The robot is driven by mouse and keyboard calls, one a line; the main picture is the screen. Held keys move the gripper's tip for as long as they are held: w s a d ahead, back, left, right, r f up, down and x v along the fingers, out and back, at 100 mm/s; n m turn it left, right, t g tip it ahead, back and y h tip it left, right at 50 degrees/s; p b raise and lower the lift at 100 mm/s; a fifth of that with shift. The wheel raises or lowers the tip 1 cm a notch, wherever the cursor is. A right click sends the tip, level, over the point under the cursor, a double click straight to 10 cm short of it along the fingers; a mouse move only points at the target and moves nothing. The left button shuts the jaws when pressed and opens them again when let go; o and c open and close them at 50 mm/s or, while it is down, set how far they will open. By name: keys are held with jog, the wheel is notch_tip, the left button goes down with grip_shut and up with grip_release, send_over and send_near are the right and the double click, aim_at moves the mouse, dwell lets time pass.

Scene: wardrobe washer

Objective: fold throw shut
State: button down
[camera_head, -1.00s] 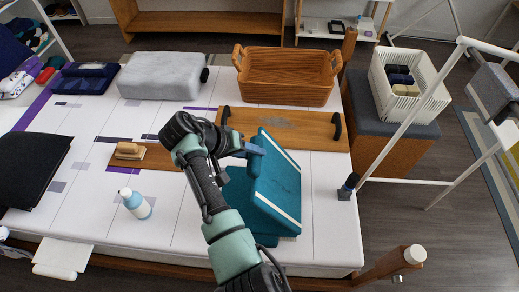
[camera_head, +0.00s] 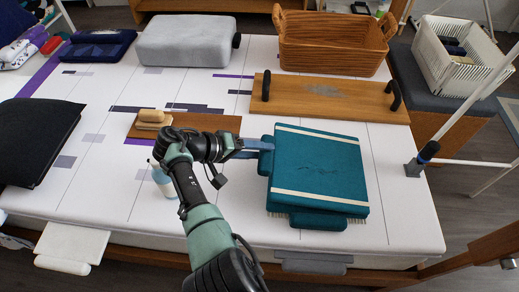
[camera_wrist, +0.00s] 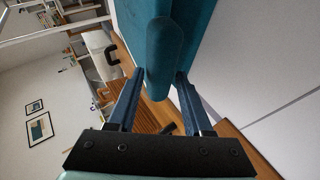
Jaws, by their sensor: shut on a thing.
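The teal throw (camera_head: 320,180) with cream stripes lies on the right part of the bed, its upper panel down flat over the lower layer. A fringe and a rounded teal tab show at its near edge. My gripper (camera_head: 262,148) is at the throw's left side, shut on a teal tab there. In the wrist view the two blue fingers of my gripper (camera_wrist: 162,78) stand on either side of the teal tab (camera_wrist: 164,45). The throw's main body (camera_wrist: 203,20) rises beside it. The underside of the throw is hidden.
A wooden board (camera_head: 330,100) with black handles lies behind the throw, and a wicker basket (camera_head: 335,45) stands beyond it. A brush (camera_head: 152,117) and a partly hidden bottle (camera_head: 165,182) are left of my arm. The white bed (camera_head: 405,215) is clear right of the throw.

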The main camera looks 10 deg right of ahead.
jog(key=shift+s+d+f+b, duration=0.15)
jog(key=shift+f+b, duration=0.25)
jog(key=shift+f, duration=0.4)
jog(key=shift+s+f+b, duration=0.15)
jog(key=shift+f+b, duration=0.25)
jog(key=shift+f, duration=0.35)
jog(key=c, duration=0.5)
grip_release()
jog(key=shift+r, duration=0.1)
jog(key=shift+w, duration=0.1)
jog(key=shift+r, duration=0.1)
jog(key=shift+a+r, duration=0.1)
jog(key=shift+a, duration=0.15)
jog(key=p+v, duration=0.3)
jog(key=v, duration=0.9)
jog(key=shift+a+r+p, duration=0.15)
jog(key=shift+r+p, duration=0.05)
jog(key=shift+p, duration=0.1)
jog(key=shift+c, duration=0.4)
